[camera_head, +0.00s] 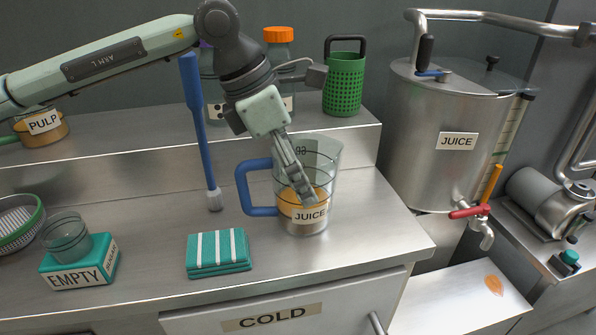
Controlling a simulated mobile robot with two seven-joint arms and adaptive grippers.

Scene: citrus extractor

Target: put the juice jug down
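The juice jug (318,176) is a clear measuring jug with a blue handle, orange juice inside and a JUICE label. It appears to stand upright on the steel counter (360,225), left of the counter's right edge. My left gripper (307,196) reaches down from above, and its fingers overlap the jug's upper part, to the right of the blue handle (258,190). The fingers look edge-on, so I cannot tell whether they are open, shut or holding the jug's wall. My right gripper is not in view.
A green-striped cloth (218,252) and a cup on an EMPTY block (82,262) are left of the jug. A blue-handled brush (201,130) stands close behind. A green perforated basket (344,82) is on the back shelf. A JUICE tank (445,140) stands right.

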